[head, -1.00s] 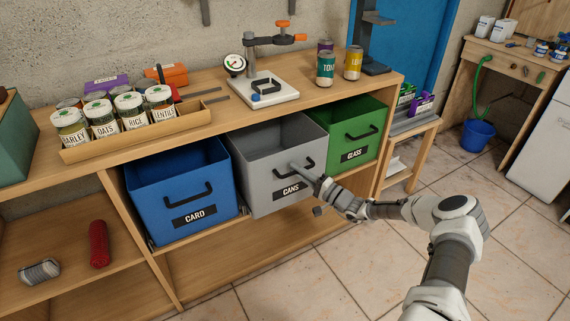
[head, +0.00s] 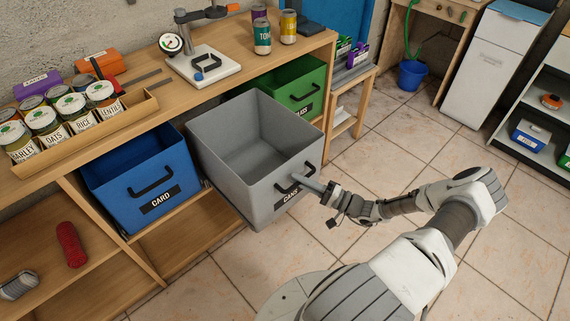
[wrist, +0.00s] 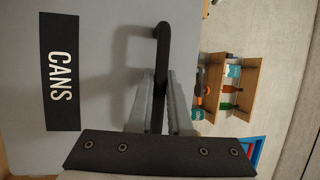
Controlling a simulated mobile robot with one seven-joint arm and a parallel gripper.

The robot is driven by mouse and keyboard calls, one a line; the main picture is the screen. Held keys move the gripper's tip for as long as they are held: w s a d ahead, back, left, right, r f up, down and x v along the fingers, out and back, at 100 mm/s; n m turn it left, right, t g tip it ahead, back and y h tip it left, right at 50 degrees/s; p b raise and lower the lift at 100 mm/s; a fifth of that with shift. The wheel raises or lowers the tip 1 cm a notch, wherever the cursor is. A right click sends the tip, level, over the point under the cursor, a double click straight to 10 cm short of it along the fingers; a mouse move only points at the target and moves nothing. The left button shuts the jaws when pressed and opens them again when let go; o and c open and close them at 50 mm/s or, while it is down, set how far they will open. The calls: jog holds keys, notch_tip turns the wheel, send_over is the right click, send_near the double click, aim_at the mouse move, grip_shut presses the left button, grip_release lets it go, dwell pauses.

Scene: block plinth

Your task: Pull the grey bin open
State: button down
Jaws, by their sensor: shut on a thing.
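The grey bin (head: 232,187) labelled CANS stands well out from the workbench, between the blue and green bins. Its inside shows and looks empty. Its black handle (wrist: 161,60) is on the front face, above the label. My gripper (head: 303,181) reaches the handle from the right in the head view. In the wrist view my gripper (wrist: 160,100) has its two fingers on either side of the handle bar, shut on it. The part of the handle between the fingers is partly hidden.
The blue CARD bin (head: 130,188) and green GLASS bin (head: 312,77) flank the grey bin under the workbench top (head: 165,108). Jars, cans and a gauge stand on top. The tiled floor (head: 395,130) in front and to the right is clear.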

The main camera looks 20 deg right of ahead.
jog(key=shift+s+d, duration=0.2)
jog(key=shift+s, duration=0.4)
jog(key=shift+s+d, duration=0.2)
jog(key=shift+s, duration=0.4)
jog(key=c, duration=0.8)
grip_release()
jog(key=shift+c, duration=0.2)
jog(key=v, duration=1.7)
jog(key=shift+s, duration=0.2)
jog(key=shift+d, duration=0.1)
